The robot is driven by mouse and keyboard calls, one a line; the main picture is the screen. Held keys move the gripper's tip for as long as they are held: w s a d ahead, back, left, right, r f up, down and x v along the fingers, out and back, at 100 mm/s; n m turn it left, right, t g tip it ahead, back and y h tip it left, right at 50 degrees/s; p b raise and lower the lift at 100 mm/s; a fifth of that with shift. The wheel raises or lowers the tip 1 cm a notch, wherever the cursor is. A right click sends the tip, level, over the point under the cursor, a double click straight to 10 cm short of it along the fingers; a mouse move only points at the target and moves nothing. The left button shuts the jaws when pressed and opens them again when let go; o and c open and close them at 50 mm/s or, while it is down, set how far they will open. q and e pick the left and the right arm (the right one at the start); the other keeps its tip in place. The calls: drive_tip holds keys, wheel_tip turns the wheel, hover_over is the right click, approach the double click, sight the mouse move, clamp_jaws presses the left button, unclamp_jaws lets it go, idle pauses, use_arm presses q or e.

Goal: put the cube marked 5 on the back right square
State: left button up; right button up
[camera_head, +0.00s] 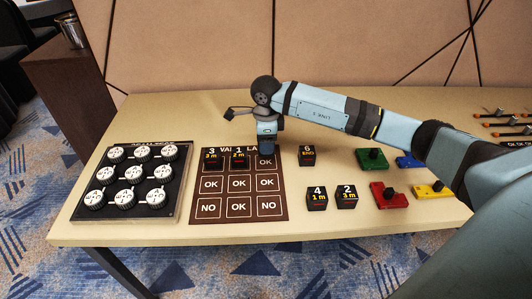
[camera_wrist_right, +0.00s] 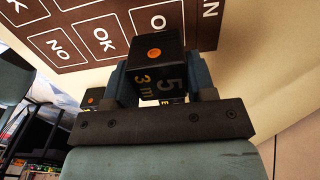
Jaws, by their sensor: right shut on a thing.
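The black cube marked 5 (camera_wrist_right: 158,78), with "3 m" and an orange dot on it, is between the fingers of my right gripper (camera_wrist_right: 158,88) in the wrist view. In the head view the right gripper (camera_head: 267,146) points down at the back edge of the back right square (camera_head: 266,163), which reads OK. The held cube is hard to make out there, and I cannot tell whether it touches the mat. The brown mat (camera_head: 238,222) has cubes marked 3 (camera_head: 212,160) and 1 (camera_head: 239,159) on its back left and back middle squares. My left gripper is out of view.
Cubes marked 6 (camera_head: 307,156), 4 (camera_head: 317,198) and 2 (camera_head: 347,197) stand right of the mat. A board of round white dials (camera_head: 128,180) lies left. Coloured blocks with black knobs, including a red one (camera_head: 388,195), sit further right under my arm.

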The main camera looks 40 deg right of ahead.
use_arm(q)
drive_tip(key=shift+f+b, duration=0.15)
drive_tip(key=shift+b, duration=0.15)
use_arm(e)
drive_tip(key=shift+f, duration=2.15)
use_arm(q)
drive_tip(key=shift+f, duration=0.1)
use_arm(e)
drive_tip(key=shift+f, duration=0.1)
drive_tip(key=o, duration=0.9)
drive_tip(key=shift+o, duration=0.2)
use_arm(q)
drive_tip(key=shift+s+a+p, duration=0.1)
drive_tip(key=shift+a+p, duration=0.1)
drive_tip(key=shift+p, duration=0.6)
use_arm(e)
wheel_tip(320, 180, up, 12)
drive_tip(key=shift+r, duration=0.15)
